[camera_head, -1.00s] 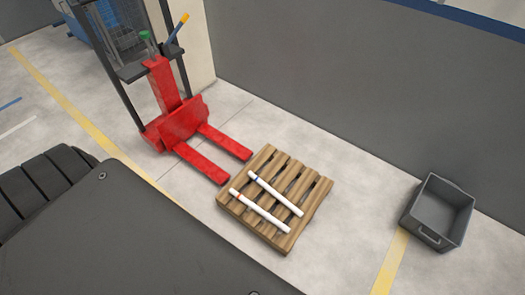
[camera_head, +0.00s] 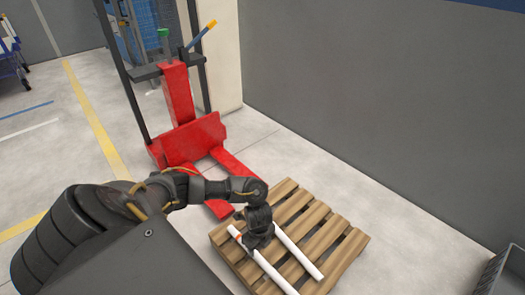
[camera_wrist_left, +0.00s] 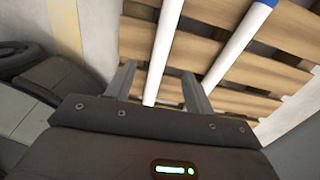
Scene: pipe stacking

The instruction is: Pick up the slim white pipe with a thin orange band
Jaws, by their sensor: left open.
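The slim white pipe with a thin orange band (camera_head: 268,270) lies on the wooden pallet (camera_head: 345,252), its orange band near the left end. My left gripper (camera_head: 257,245) is above this pipe and hides part of it. In the left wrist view the open fingers (camera_wrist_left: 159,90) stand on either side of a white pipe (camera_wrist_left: 162,52), apart from it; its band does not show there. A second white pipe (camera_head: 300,255) lies beside it, and its blue band shows in the left wrist view (camera_wrist_left: 266,3). My right gripper is not in view.
A red pallet stacker (camera_head: 180,140) stands at the pallet's far left, its forks reaching toward the pallet. A grey wall (camera_head: 380,90) runs behind. A grey bin (camera_head: 490,272) is partly visible at the right edge. Clear floor lies between pallet and wall.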

